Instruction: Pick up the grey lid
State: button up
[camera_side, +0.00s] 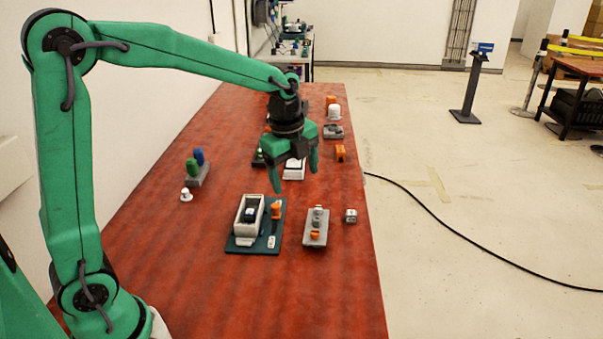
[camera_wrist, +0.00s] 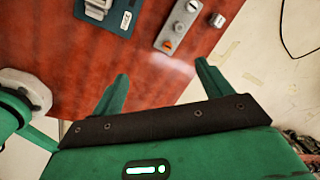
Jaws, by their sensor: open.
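My gripper (camera_side: 295,180) hangs above the middle of the red table, fingers spread and pointing down. In the wrist view its fingers (camera_wrist: 161,69) are apart with only bare table between them. I cannot tell for sure which piece is the grey lid. A small grey piece with a dark recess (camera_side: 333,131) lies at the table's far right, beyond the gripper. A pale box (camera_side: 293,168) lies behind the fingers in the side view, partly hidden. A grey block with knobs and an orange button (camera_side: 316,226) lies nearer; it also shows in the wrist view (camera_wrist: 183,24).
A teal board (camera_side: 268,243) carries a pale open-topped box and an orange piece. A small pale cube (camera_side: 351,215) sits by the right edge. A grey holder with green and blue pegs (camera_side: 199,176) stands at left, a white knob (camera_side: 186,195) nearby. The near table is clear.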

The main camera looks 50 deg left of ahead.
aim_at(317, 219)
jog(key=w+f+m, duration=0.2)
jog(key=f+m, duration=0.1)
jog(key=w+f+m+g, duration=0.1)
jog(key=w+f+m, duration=0.5)
jog(key=f, duration=0.1)
jog(key=shift+g, duration=0.4)
jog(key=shift+s+a+f, duration=0.1)
jog(key=shift+f, duration=1.25)
jog(key=shift+a+f, duration=0.2)
jog(key=shift+f, duration=2.4)
jog(key=c, duration=1.1)
